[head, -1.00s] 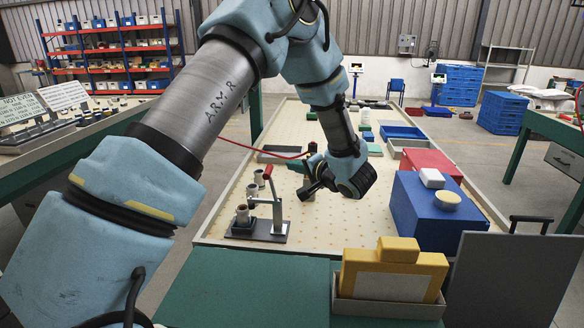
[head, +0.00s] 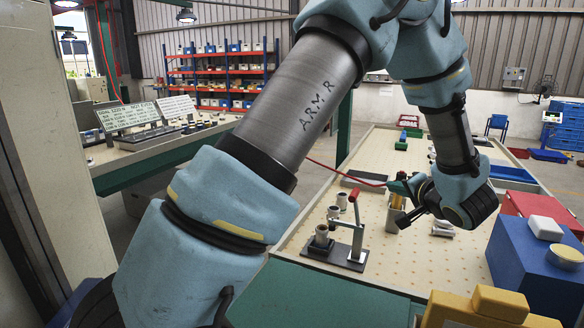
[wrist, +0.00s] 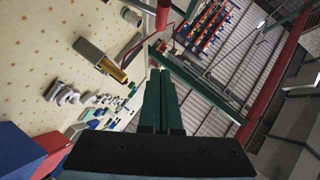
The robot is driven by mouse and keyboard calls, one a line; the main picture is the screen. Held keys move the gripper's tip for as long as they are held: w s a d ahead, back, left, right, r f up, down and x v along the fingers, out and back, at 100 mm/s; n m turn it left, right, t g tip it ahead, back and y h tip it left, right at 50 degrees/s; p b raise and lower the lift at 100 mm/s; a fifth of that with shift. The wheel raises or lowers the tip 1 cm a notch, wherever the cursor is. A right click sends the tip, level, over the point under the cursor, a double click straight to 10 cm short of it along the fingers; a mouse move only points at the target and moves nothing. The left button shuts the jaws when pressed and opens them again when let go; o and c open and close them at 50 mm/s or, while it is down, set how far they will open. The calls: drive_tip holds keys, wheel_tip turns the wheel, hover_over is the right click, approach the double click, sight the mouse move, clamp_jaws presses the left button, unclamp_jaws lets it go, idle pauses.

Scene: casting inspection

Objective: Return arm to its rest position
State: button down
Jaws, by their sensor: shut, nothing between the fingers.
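My arm reaches over the pegboard-like table (head: 395,260). My gripper (head: 398,188) is held above the table, beyond and to the right of a fixture with a red handle (head: 358,210). In the wrist view its green fingers (wrist: 161,78) are together with nothing between them.
A blue box (head: 530,268) with a white block and a bowl on top stands at the right. A yellow block (head: 490,308) is at the near right. A bench with signs (head: 150,150) and a stocked shelf (head: 215,75) lie to the left and back.

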drive_tip(key=w+a+n+g+h, duration=0.35)
drive_tip(key=w+a+h, duration=0.2)
drive_tip(key=a, duration=0.55)
drive_tip(key=s+a+f+n+g+y, duration=0.1)
drive_tip(key=s+a+f+n+g, duration=0.1)
drive_tip(key=s+a, duration=0.6)
drive_tip(key=s+a+f+n+g+y, duration=0.2)
drive_tip(key=s+a+n+g, duration=0.2)
drive_tip(key=a, duration=1.3)
drive_tip(key=s+g, duration=0.3)
drive_tip(key=s, duration=0.2)
drive_tip(key=shift+s+a, duration=0.15)
